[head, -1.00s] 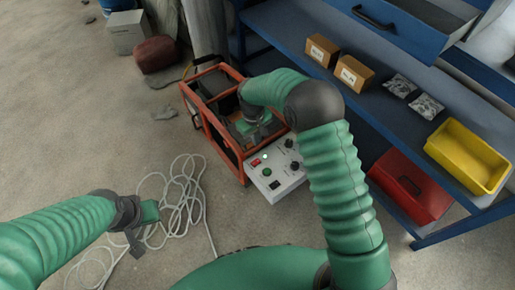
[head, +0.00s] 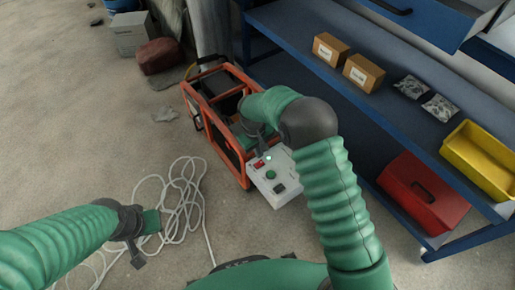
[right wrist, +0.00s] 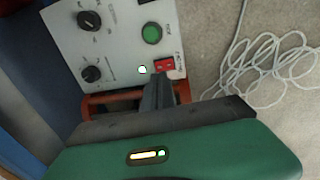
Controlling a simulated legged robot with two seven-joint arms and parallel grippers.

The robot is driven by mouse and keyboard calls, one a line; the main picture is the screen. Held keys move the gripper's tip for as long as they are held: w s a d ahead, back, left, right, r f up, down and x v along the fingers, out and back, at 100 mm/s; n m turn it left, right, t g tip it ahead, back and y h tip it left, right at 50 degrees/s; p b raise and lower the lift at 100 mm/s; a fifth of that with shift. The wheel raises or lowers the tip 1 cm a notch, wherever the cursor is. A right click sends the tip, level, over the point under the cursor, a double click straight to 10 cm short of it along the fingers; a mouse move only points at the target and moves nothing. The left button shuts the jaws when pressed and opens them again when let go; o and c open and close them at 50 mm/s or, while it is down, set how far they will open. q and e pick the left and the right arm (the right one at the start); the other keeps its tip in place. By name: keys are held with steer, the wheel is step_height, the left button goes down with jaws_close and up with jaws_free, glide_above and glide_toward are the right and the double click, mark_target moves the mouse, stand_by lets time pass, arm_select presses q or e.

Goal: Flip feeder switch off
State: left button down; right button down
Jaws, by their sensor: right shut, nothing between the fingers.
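The control box (head: 282,198) has a light grey panel and stands at the near end of the orange-framed machine (head: 190,100). The red switch (head: 259,162) is on its panel next to a lit green lamp (head: 268,156). In the right wrist view the red switch (right wrist: 170,66) has a label too small to read surely. My right gripper (right wrist: 160,82) is shut and empty, its tips just below the switch and lamp in that picture; contact cannot be told. In the head view my right gripper (head: 257,140) is partly hidden. My left gripper (head: 142,240) hangs over the floor; its jaws are unclear.
The panel also has a green button (right wrist: 152,33) and black knobs (right wrist: 89,21). A white cable (head: 180,195) lies coiled on the floor. The blue shelf (head: 300,75) at right holds boxes, bags, a yellow bin (head: 480,160) and a red case (head: 424,194).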

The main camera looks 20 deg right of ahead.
mark_target(261, 162)
steer(key=f, duration=0.1)
steer(key=f+b, duration=0.1)
steer(key=f, duration=0.1)
steer(key=f+b, duration=0.1)
steer(key=f, duration=0.1)
steer(key=shift+w+d+f, duration=0.15)
steer(key=shift+d+f, duration=0.1)
steer(key=shift+d, duration=0.1)
